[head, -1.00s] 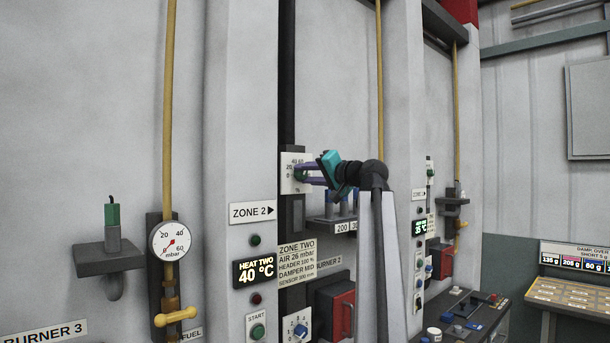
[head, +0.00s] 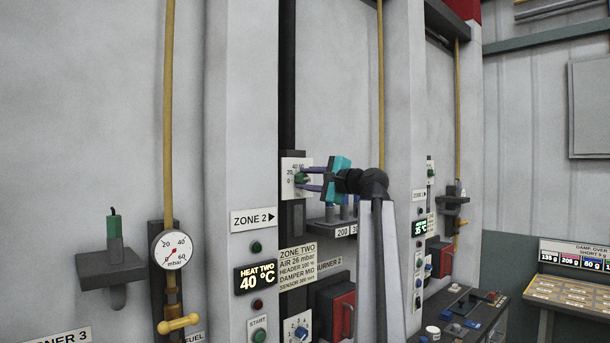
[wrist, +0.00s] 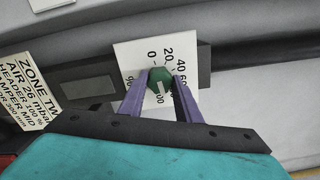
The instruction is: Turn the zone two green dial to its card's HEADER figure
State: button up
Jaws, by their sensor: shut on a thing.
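The green dial (wrist: 160,81) sits on a white scale plate (wrist: 127,56) with figures 0, 20, 40 and 60 in view. A lower figure ending in "00" is partly hidden by my fingers. My gripper (wrist: 159,88) is shut on the dial, one purple finger on each side. The dial's white pointer line points down in the wrist view, toward that partly hidden figure. In the head view the dial (head: 300,178) is small beside my gripper (head: 305,180). The zone two card (head: 297,267) reads HEADER 100 %; it also shows in the wrist view (wrist: 26,92).
A shelf (head: 330,225) with small blue-topped items stands just right of the dial, below my gripper. A HEAT TWO display (head: 256,278) reads 40 °C. A red box (head: 341,308) and a small lower dial (head: 299,330) are below.

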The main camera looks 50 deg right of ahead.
jog(key=shift+r+m+p, duration=0.15)
jog(key=shift+m+p, duration=0.85)
jog(key=shift+m, duration=0.7)
jog(key=o, duration=1.1)
jog(key=shift+d, duration=0.1)
jog(key=shift+c, duration=0.2)
